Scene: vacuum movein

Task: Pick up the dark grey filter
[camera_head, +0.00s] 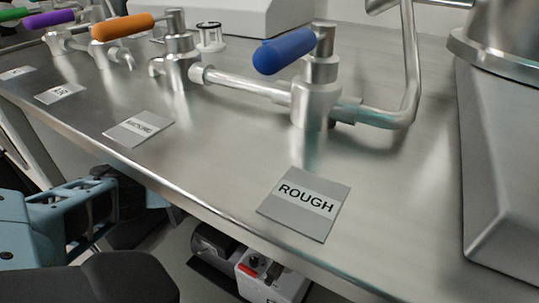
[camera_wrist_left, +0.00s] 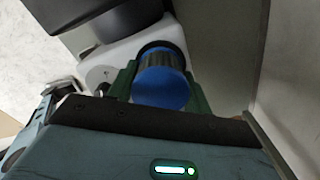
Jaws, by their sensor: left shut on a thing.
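The dark grey filter (camera_wrist_left: 154,57) appears in the left wrist view as a dark ribbed cylinder with a blue round end (camera_wrist_left: 161,89) facing the camera. My left gripper (camera_wrist_left: 160,92) is shut on it, with one green finger on each side. Behind the cylinder is a white body (camera_wrist_left: 106,62); I cannot tell whether the two are still joined. In the head view my left arm comes in at the lower left, in front of the bench, and its fingertips are hidden. My right gripper is in neither view.
A steel bench (camera_head: 235,135) carries pipes and valves with blue (camera_head: 285,50), orange (camera_head: 122,27) and purple handles. A "ROUGH" label (camera_head: 305,204) lies near its front edge. A white machine (camera_head: 268,278) stands below the edge. A steel housing (camera_head: 505,150) stands at the right.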

